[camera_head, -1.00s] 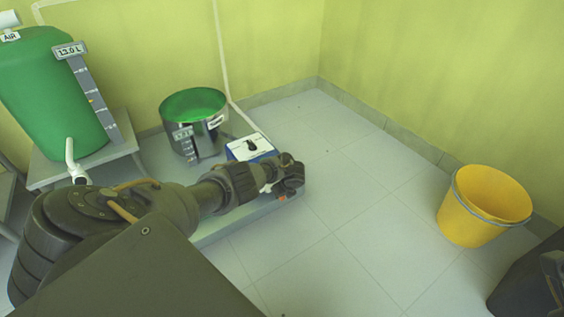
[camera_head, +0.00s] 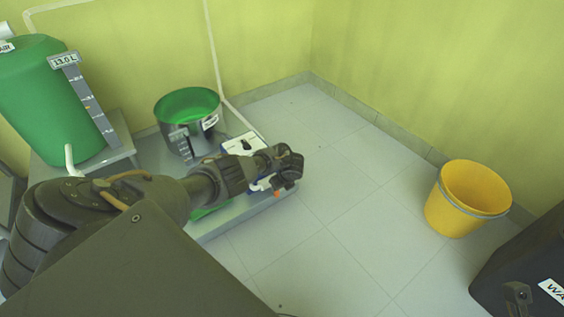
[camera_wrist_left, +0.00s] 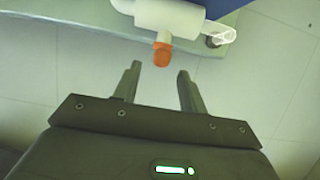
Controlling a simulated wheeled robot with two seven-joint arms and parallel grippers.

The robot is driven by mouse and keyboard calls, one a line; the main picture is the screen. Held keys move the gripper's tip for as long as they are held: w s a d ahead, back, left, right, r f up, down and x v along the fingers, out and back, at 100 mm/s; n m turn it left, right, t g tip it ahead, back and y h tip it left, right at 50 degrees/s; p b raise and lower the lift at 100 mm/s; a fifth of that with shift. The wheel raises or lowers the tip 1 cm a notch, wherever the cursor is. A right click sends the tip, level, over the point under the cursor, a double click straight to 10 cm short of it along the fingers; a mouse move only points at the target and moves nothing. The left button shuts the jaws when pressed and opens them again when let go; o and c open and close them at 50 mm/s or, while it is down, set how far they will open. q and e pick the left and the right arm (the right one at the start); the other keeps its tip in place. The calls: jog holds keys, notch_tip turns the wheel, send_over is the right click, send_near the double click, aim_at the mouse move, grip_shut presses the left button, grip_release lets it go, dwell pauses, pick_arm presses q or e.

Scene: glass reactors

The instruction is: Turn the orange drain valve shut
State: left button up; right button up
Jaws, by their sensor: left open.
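The orange drain valve (camera_wrist_left: 162,54) sits on the end of a short white stub under a white pipe (camera_wrist_left: 172,16) in the left wrist view. In the head view a bit of the orange valve (camera_head: 278,194) shows just below my left gripper (camera_head: 290,172). In the left wrist view my left gripper (camera_wrist_left: 160,80) is open and empty. Its two fingers point toward the valve, which lies just beyond the tips, between their lines. The fingers appear apart from it. My right gripper is not in view.
A green tank (camera_head: 45,105) stands at left and a steel pot (camera_head: 188,130) with green contents stands behind my arm. A blue and white box (camera_head: 243,145) sits by the gripper on a grey platform (camera_head: 222,222). A yellow bucket (camera_head: 465,205) stands on open floor at right.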

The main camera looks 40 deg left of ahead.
pick_arm(q)
jog(key=shift+p+v, duration=0.9)
jog(key=shift+v, duration=1)
